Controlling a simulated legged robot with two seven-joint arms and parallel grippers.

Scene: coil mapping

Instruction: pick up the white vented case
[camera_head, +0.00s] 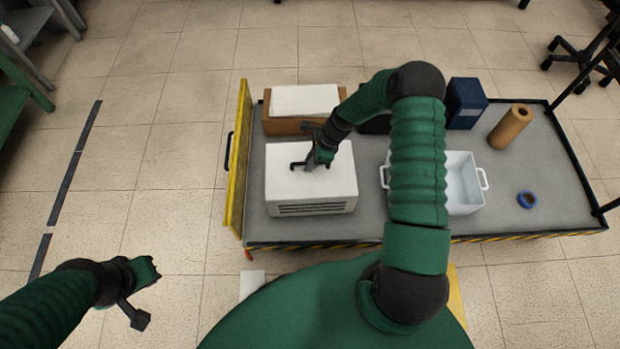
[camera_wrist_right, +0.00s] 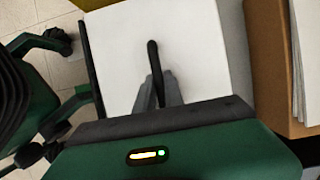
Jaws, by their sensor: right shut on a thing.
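The white vented case (camera_head: 311,180) sits at the left end of the cart, with dark vent slots on its front side and a dark handle on top. My right gripper (camera_head: 312,165) is over the top of the case and shut on its handle. In the right wrist view the white top of the case (camera_wrist_right: 115,50) lies below the right gripper (camera_wrist_right: 156,88), whose fingers close around the dark handle. I cannot tell whether the case is touching the cart. My left gripper (camera_head: 142,294) is over the floor at lower left, away from the cart; its finger gap is unclear.
The grey cart (camera_head: 480,218) has a yellow end panel (camera_head: 238,158). Behind the case is a brown box with white top (camera_head: 303,100). To the right are a white bin (camera_head: 458,175), blue container (camera_head: 466,103), brown roll (camera_head: 510,127) and blue ring (camera_head: 527,200).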

